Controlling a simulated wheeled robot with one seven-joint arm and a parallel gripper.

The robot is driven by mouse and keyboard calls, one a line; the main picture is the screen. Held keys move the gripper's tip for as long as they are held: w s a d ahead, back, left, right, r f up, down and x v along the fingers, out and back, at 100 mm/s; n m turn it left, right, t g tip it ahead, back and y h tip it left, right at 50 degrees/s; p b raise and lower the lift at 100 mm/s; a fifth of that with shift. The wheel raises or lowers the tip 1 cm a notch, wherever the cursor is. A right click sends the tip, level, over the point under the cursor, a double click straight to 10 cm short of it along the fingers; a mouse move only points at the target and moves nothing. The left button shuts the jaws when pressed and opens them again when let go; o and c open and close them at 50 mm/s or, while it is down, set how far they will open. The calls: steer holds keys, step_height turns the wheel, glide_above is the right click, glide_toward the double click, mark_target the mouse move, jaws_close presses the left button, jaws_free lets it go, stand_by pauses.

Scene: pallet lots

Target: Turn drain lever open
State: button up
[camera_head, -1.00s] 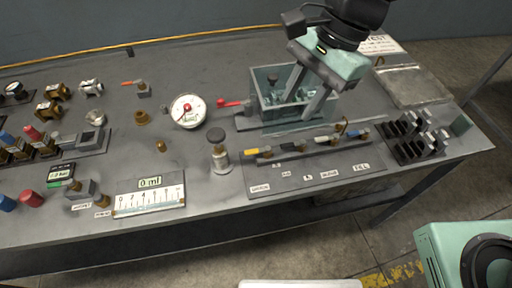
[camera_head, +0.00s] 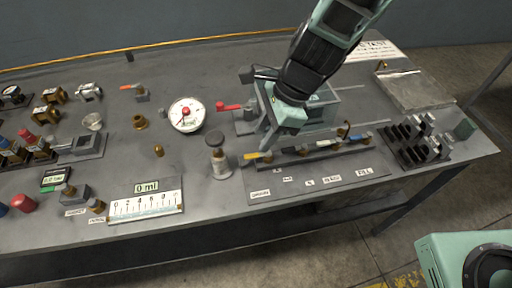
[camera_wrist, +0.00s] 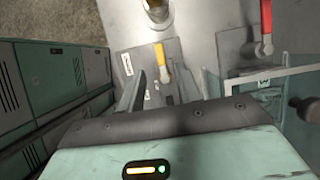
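A lever with a yellow handle (camera_head: 257,155) sits at the left end of the front valve row on the workbench; it also shows in the wrist view (camera_wrist: 161,56). The labels on the panel are too small to read for certain, so I cannot tell which one marks the drain. My gripper (camera_head: 267,143) is just above and behind the yellow lever, pointing down. In the wrist view my gripper (camera_wrist: 175,88) is open, with one finger on each side of the yellow lever's line. I see no contact with the handle.
A red-handled lever (camera_head: 228,106) stands beside the clear tank (camera_head: 340,100), behind my gripper. A round gauge (camera_head: 186,115) and a capped cylinder (camera_head: 217,155) stand to the left. Other valves in the row lie close on the right.

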mark_target(252, 155)
steer(key=x, duration=0.5)
steer(key=shift+f, duration=0.15)
jaws_close()
